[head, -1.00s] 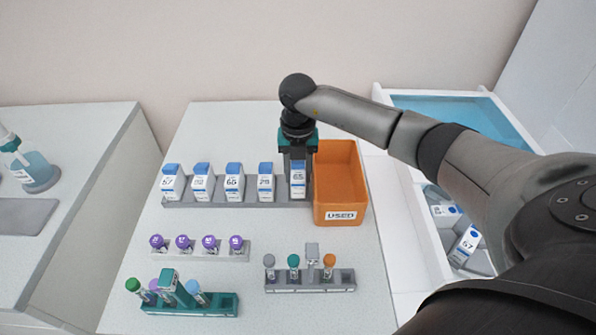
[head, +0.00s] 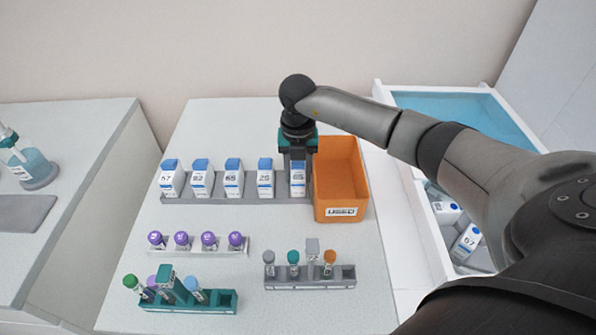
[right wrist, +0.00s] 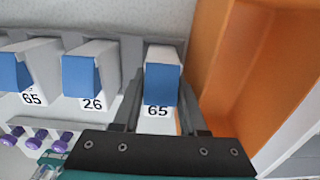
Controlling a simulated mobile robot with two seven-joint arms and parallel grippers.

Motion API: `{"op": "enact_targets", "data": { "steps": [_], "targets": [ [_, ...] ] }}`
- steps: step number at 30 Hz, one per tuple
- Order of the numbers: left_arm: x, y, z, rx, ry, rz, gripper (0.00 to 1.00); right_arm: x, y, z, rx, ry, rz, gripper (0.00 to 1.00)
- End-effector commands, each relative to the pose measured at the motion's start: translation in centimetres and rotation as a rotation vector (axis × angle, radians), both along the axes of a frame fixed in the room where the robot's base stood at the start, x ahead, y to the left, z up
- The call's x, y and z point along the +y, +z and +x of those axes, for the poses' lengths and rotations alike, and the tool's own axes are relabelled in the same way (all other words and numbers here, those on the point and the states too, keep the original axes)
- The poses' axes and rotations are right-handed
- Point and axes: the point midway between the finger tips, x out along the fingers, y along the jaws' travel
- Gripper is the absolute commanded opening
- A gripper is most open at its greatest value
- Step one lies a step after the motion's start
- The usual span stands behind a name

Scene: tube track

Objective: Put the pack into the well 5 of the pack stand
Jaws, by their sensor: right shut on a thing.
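The grey pack stand (head: 218,200) runs along the back of the table with a row of white packs with blue caps. My right gripper (head: 298,164) points down at the stand's right end, shut on a white pack labelled 65 (head: 298,182). In the right wrist view the held pack (right wrist: 161,80) stands between the two fingers, beside the pack labelled 26 (right wrist: 90,72). The held pack is upright and lined up with the row at the last well. I cannot tell whether its base rests on the well floor. My left gripper is not in view.
An orange bin labelled USED (head: 341,190) stands close to the right of the held pack. In front are a purple-capped tube row (head: 198,250), a teal rack (head: 190,303) and a grey tube rack (head: 310,282). An open drawer with packs (head: 466,240) lies right.

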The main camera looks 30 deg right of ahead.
Motion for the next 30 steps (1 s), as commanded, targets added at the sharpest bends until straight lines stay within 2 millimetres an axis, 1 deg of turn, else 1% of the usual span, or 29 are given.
{"op": "enact_targets", "data": {
  "steps": [6,7,15,16,30],
  "targets": [
    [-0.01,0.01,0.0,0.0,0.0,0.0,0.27,0.0,0.02,0.01,0.0,0.0,0.0,0.0],
    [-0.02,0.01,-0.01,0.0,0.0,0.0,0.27,0.0,0.02,0.01,0.0,0.0,0.0,0.44],
    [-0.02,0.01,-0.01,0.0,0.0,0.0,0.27,-0.07,0.01,-0.02,0.001,-0.001,-0.002,0.74],
    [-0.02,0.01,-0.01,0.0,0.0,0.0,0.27,-0.1,0.0,-0.04,0.001,-0.001,-0.002,0.77],
    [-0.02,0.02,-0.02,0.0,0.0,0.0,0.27,-0.43,0.03,-0.18,0.007,-0.005,-0.009,0.77]
  ]
}}
